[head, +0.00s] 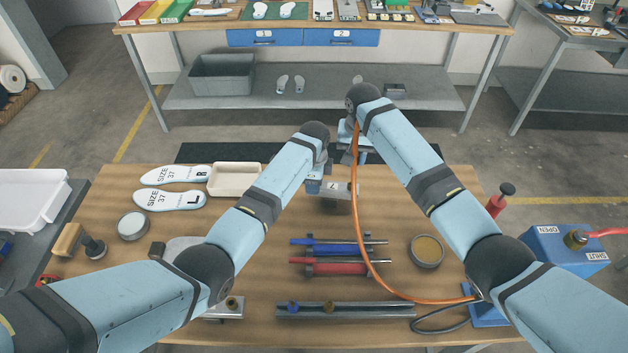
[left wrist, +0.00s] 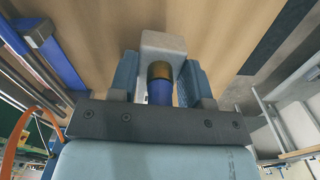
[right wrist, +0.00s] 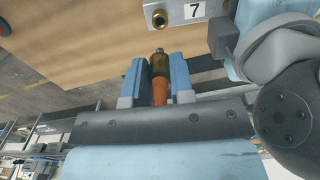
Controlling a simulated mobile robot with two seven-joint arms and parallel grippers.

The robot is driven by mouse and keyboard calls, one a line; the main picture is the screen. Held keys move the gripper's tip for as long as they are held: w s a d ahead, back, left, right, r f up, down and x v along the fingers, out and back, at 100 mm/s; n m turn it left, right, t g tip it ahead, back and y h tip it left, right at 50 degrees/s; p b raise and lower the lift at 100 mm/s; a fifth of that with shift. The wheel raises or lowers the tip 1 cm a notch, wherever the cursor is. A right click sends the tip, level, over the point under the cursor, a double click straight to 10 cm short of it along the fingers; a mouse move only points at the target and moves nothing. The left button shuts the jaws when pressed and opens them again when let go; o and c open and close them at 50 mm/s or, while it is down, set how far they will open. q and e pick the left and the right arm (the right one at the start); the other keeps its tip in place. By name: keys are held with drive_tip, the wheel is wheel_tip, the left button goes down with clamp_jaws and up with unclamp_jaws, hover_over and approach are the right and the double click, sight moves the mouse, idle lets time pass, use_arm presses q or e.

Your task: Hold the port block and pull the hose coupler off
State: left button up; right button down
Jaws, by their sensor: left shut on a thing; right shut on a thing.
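The port block (head: 341,189) is a pale grey block above the table's far middle; it also shows in the left wrist view (left wrist: 163,42). My left gripper (left wrist: 160,75) is shut on it, one finger on each side. A blue fitting with a brass collar (left wrist: 160,71) shows between those fingers. In the right wrist view the block bears a label 7 (right wrist: 195,10) and a brass port (right wrist: 159,19). My right gripper (right wrist: 159,72) is shut on the brass hose coupler (right wrist: 159,62), with the orange hose (head: 357,220) behind it. A gap shows between coupler tip and port.
The hose runs down across the table to the front right. Blue and red clamps (head: 330,250), a metal rail (head: 345,310), a round tin (head: 426,251) and a white tray (head: 236,179) lie on the table (head: 450,200). A blue box (head: 565,248) stands at right.

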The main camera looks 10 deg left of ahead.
drive_tip(key=shift+r, duration=2.45)
use_arm(q)
drive_tip(key=o, duration=1.3)
drive_tip(key=shift+c, duration=0.2)
wheel_tip(320, 180, up, 12)
drive_tip(key=shift+f, duration=0.15)
